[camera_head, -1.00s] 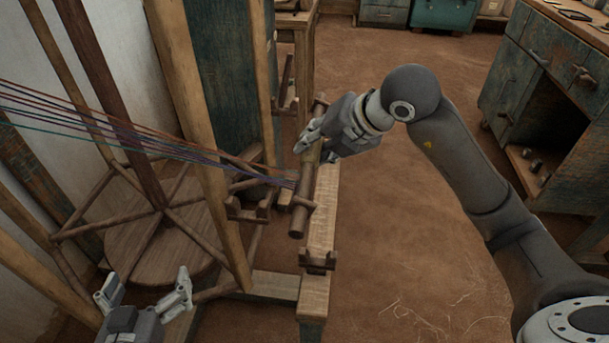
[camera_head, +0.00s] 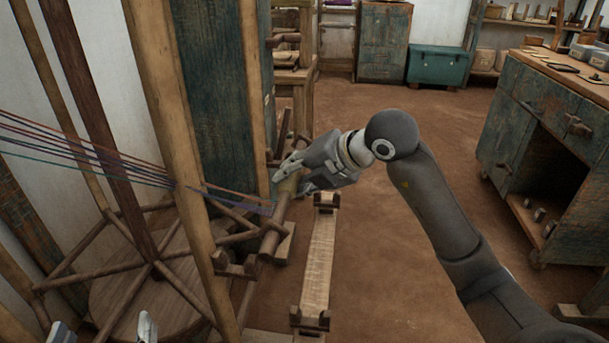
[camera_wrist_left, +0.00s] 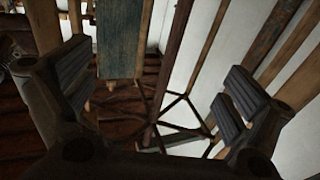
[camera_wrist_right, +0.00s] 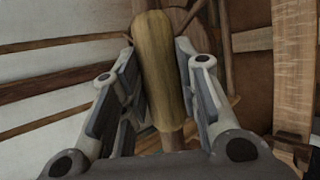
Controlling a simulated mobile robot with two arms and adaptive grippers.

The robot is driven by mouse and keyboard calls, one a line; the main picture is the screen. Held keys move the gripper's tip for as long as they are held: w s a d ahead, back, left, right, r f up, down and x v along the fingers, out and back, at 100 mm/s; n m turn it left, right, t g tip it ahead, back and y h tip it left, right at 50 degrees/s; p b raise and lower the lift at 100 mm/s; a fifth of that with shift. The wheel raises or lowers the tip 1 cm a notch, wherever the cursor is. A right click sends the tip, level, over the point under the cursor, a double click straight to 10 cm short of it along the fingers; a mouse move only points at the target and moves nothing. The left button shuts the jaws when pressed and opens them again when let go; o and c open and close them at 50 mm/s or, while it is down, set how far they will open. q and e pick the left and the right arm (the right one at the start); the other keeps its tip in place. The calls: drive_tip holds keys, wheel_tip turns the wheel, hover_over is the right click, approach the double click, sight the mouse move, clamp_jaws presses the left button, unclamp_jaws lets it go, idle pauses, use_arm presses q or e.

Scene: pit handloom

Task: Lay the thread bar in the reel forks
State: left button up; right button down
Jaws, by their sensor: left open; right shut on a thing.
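The thread bar (camera_head: 268,240) is a brown wooden rod with a paler middle section (camera_wrist_right: 160,70). My right gripper (camera_head: 287,178) is shut on that pale section, which also shows between the fingers in the right wrist view. Coloured threads (camera_head: 230,198) run from the bar to the left. A dark wooden fork (camera_head: 233,266) stands on the reel side, just left of the bar's near end; I cannot tell whether they touch. The second fork on that side is not clear. My left gripper (camera_head: 104,330) is open and empty at the lower left, its fingers apart in the left wrist view (camera_wrist_left: 155,95).
A pale beam (camera_head: 319,260) with dark forks at its far end (camera_head: 326,200) and near end (camera_head: 310,318) lies right of the bar. A wooden post (camera_head: 175,150) stands left, before the spoked reel (camera_head: 150,265). The floor (camera_head: 400,270) further right is open.

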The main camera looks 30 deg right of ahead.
drive_tip(key=shift+w+a, duration=0.35)
drive_tip(key=shift+a, duration=0.2)
drive_tip(key=shift+w+a, duration=0.35)
drive_tip(key=shift+a, duration=0.2)
use_arm(q)
drive_tip(key=s+r+t+h+b, duration=0.1)
drive_tip(key=s+r+t, duration=0.1)
drive_tip(key=r, duration=0.3)
drive_tip(key=s+r+t+h+b, duration=0.1)
drive_tip(key=s+r+t+b, duration=0.1)
drive_tip(key=r+t, duration=0.3)
drive_tip(key=shift+s+d+r, duration=0.15)
drive_tip(key=shift+s+r, duration=0.1)
drive_tip(key=shift+r, duration=0.2)
use_arm(e)
drive_tip(key=w+a+f, duration=0.2)
drive_tip(key=a+f, duration=0.1)
drive_tip(key=f, duration=0.2)
drive_tip(key=shift+f, duration=0.2)
drive_tip(key=c, duration=1)
unclamp_jaws()
use_arm(q)
drive_tip(key=shift+h, duration=0.3)
